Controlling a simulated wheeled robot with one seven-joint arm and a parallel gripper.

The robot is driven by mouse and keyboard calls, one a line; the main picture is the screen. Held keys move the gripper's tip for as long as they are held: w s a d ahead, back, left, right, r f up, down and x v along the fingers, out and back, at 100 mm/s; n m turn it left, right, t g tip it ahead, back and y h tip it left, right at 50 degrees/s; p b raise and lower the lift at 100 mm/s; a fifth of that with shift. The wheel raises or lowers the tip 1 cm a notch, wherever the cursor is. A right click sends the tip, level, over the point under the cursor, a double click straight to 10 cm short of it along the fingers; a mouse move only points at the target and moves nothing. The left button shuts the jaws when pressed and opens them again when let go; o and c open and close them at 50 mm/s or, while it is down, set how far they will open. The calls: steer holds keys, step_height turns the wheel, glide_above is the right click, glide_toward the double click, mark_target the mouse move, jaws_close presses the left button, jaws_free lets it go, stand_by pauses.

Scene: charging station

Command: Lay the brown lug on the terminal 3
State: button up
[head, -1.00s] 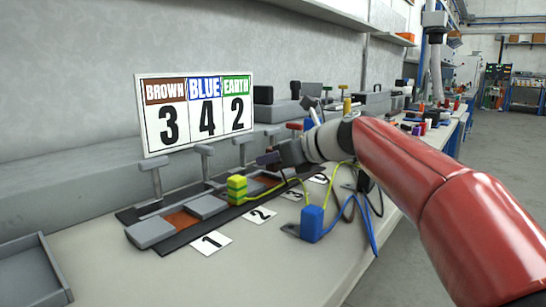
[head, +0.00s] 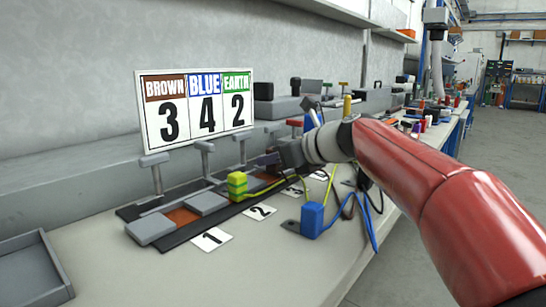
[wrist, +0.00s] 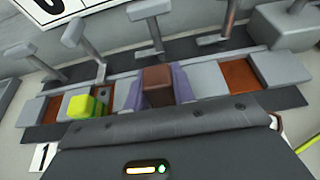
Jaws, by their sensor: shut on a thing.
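My gripper (head: 270,160) is over the far part of the terminal rail, its purple fingers showing at the left of the wrist. In the wrist view, the fingers are shut on the brown lug (wrist: 157,84), one on each side. The lug hangs over the rail near a copper pad partly hidden by the right finger. I cannot tell whether it touches the terminal. The card for terminal 3 (head: 297,190) lies in front of the rail, partly covered by a cable. The sign (head: 195,110) pairs brown with 3, blue with 4, earth with 2.
A yellow-green lug (head: 237,186) sits on the rail left of my gripper, also in the wrist view (wrist: 82,106). Several upright clamp posts (head: 155,165) stand behind the rail. A blue block (head: 312,220) with cables stands in front. A grey tray (head: 30,270) is at front left.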

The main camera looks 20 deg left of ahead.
steer(key=shift+f+b, duration=0.6)
steer(key=shift+f, duration=0.6)
steer(key=o, duration=1)
steer(key=shift+o, duration=0.2)
steer(key=shift+d, duration=0.1)
steer(key=v, duration=0.7)
steer(key=shift+s+d+r+p, duration=0.15)
steer(key=shift+d+p, duration=0.15)
steer(key=shift+p, duration=0.05)
